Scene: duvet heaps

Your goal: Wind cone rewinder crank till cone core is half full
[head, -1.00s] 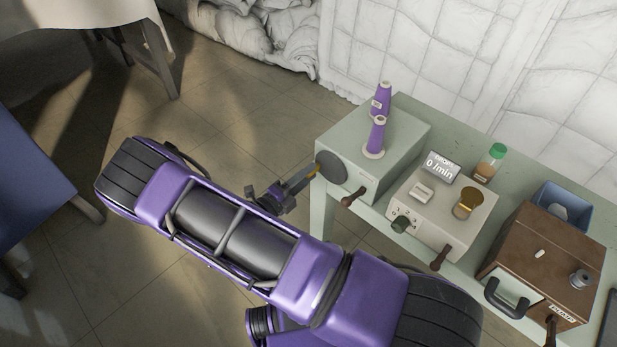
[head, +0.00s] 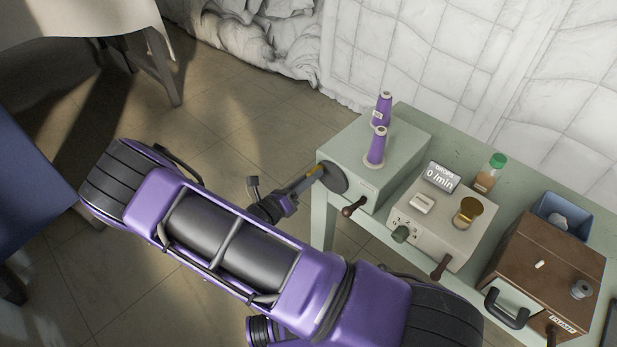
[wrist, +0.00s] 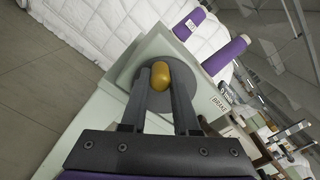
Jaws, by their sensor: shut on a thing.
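The cone rewinder is a pale green box (head: 350,150) at the left end of the table, with a dark round crank disc (head: 337,179) on its front-left side. The crank's knob is yellow (wrist: 161,76). My gripper (head: 313,172) is at the disc's edge; in the wrist view its two fingers (wrist: 163,84) are shut on the knob, one on each side. A purple cone (head: 376,149) stands upright on the box, and a second purple cone (head: 382,107) stands behind it. How full either cone is cannot be told.
A brown-handled lever (head: 353,207) juts from the box front, near the disc. A beige device with a "0 /min" display (head: 441,177), a green-capped jar (head: 487,175), a blue bin (head: 562,213) and a brown box (head: 545,255) fill the table to the right. Open floor lies left.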

